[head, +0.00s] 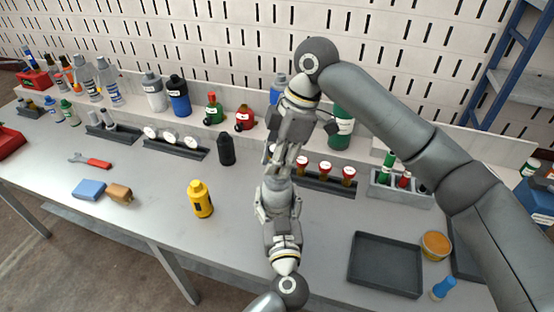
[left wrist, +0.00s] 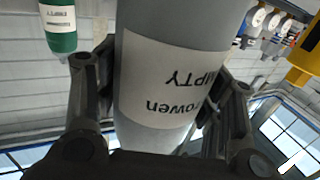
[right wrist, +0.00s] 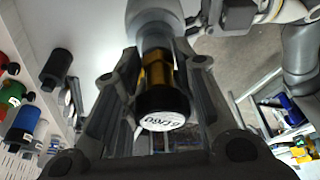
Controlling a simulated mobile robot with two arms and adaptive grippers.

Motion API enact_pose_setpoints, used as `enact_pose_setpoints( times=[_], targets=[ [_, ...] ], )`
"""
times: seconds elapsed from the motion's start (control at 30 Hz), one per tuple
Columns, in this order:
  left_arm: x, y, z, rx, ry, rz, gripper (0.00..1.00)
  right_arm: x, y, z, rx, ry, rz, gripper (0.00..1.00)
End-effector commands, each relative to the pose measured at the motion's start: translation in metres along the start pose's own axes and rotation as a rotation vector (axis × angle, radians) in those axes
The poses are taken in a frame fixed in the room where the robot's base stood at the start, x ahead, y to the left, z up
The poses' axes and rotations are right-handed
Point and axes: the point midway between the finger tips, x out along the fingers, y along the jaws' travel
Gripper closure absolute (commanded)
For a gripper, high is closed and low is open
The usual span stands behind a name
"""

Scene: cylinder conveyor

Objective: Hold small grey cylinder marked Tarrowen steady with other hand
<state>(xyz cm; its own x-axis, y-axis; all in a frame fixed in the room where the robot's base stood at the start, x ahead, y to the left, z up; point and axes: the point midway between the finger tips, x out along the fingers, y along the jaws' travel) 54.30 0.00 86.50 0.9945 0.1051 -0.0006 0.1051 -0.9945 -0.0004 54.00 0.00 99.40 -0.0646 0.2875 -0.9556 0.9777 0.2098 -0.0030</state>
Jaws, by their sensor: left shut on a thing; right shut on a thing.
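The small grey cylinder (left wrist: 185,20) fills the middle of the left wrist view. Its white label (left wrist: 160,80) is upside down and shows "owen" and "MPTY". My left gripper (head: 281,178) is shut on its body, one finger on each side. In the right wrist view the grey cylinder (right wrist: 150,30) ends in a brass valve (right wrist: 157,70) and a black cap (right wrist: 162,101) with a white lettered face. My right gripper (head: 281,155) comes from above and is shut around this valve and cap end. In the head view the grippers meet and mostly hide the cylinder.
A black cylinder (head: 227,149) and a yellow bottle (head: 200,199) stand to the left on the bench. Racks with red-topped items (head: 325,169) and white gauges (head: 170,136) lie behind. An empty dark tray (head: 385,264) is at the right.

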Motion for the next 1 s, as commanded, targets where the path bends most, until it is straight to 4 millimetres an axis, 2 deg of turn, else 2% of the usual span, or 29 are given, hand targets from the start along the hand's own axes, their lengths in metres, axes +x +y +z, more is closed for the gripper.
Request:
enact_pose_setpoints(
  times=[0.23, 0.67, 1.0],
  targets=[
    [-0.0002, -0.0013, 0.0011, -0.001, -0.002, -0.003, 0.66, -0.0034, 0.0017, 0.0001, -0.182, 0.0, -0.051, 1.0],
    [-0.0003, -0.0016, 0.0015, -0.001, -0.003, -0.004, 0.66, -0.0039, 0.0022, 0.0001, -0.236, -0.001, -0.065, 1.0],
    [-0.0005, -0.0016, 0.0018, -0.001, -0.004, -0.004, 0.66, -0.0044, 0.0026, 0.0001, -0.559, -0.004, -0.165, 1.0]
  ],
)
